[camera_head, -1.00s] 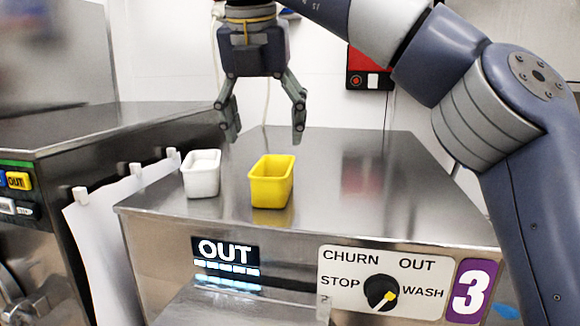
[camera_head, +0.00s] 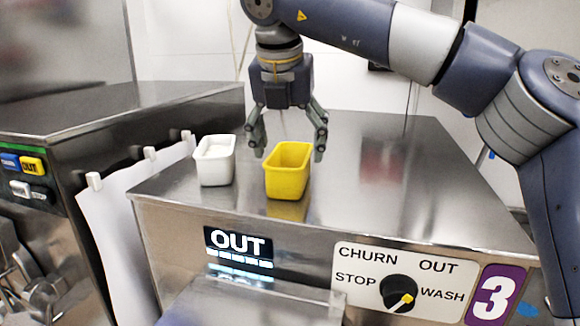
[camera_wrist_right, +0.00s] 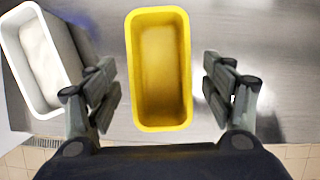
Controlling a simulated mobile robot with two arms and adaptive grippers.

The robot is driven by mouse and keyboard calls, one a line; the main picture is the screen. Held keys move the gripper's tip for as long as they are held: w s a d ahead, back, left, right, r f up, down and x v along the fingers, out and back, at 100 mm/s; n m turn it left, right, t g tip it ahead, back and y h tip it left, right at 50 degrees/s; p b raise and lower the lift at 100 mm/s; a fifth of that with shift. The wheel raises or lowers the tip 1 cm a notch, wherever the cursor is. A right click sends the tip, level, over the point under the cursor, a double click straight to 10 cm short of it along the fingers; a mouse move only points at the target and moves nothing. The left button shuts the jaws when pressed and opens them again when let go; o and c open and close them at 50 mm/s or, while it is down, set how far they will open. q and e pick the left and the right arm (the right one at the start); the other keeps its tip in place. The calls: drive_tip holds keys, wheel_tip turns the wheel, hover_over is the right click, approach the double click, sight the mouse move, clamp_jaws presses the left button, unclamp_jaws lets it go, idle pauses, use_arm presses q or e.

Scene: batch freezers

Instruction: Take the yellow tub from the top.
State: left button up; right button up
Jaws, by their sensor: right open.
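The yellow tub (camera_head: 287,180) stands upright on the shiny metal top of the freezer marked 3 (camera_head: 400,200), near its front edge. It looks empty in the right wrist view (camera_wrist_right: 160,112). My right gripper (camera_head: 289,152) points down just above and behind the tub, with its fingers apart. In the right wrist view the fingers (camera_wrist_right: 162,90) stand to either side of the tub, with a gap on both sides. My left gripper is not in view.
A white tub (camera_head: 214,165) stands close to the left of the yellow one. The control panel with a knob (camera_head: 398,292) is on the freezer's front. Another machine (camera_head: 110,120) stands at the left, with a hanging white sheet (camera_head: 135,220). The metal top is clear to the right.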

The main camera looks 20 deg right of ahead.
sight(290, 158)
drive_tip(key=p+x, duration=0.1)
drive_tip(key=x, duration=0.2)
drive_tip(key=shift+f, duration=0.15)
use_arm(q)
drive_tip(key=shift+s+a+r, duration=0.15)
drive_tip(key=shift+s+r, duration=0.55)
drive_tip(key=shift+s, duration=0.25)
use_arm(e)
drive_tip(key=shift+a, duration=0.1)
use_arm(q)
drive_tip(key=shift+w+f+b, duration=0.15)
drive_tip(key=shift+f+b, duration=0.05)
drive_tip(key=shift+b, duration=0.1)
use_arm(e)
drive_tip(key=shift+f, duration=0.1)
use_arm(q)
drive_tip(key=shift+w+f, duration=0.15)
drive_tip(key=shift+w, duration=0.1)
use_arm(e)
drive_tip(key=shift+f, duration=0.1)
